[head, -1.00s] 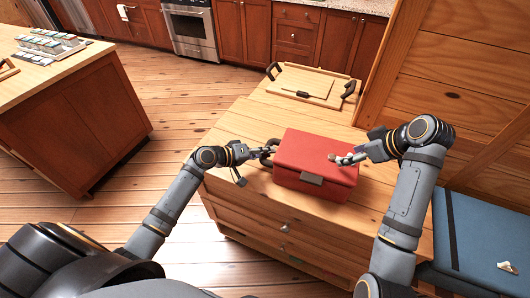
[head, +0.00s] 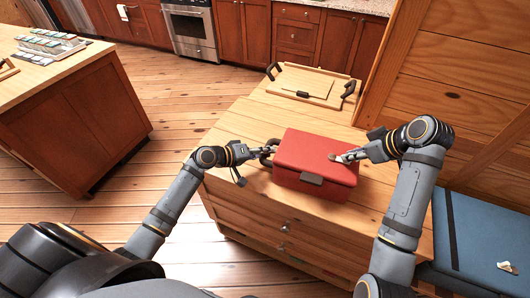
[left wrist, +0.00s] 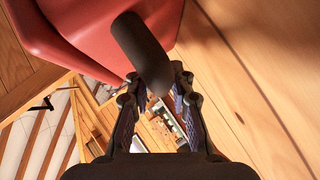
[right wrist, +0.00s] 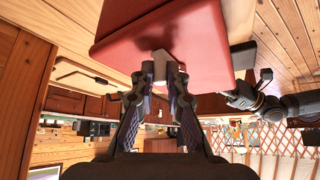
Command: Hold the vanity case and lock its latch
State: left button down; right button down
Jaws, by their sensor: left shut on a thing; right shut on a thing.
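The red vanity case (head: 318,153) sits lid down on a wooden chest top, with a grey latch plate (head: 311,179) on its front. My left gripper (head: 263,152) is shut on the dark handle (left wrist: 140,45) at the case's left side. My right gripper (head: 343,158) is shut on a small pale knob-like piece (right wrist: 161,66) on the right part of the case; I cannot tell whether it is part of the latch. The fingers partly hide that piece. The red case fills the upper part of both wrist views.
The wooden chest top (head: 235,130) has bare room left of and behind the case. A wooden tray with dark handles (head: 304,86) lies at its back. A wooden wall stands close on the right, with a blue cushioned seat (head: 485,240) below.

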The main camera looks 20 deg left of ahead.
pick_arm(q)
jog(key=shift+f, duration=0.1)
pick_arm(e)
jog(key=shift+s, duration=0.8)
jog(key=shift+a, duration=0.1)
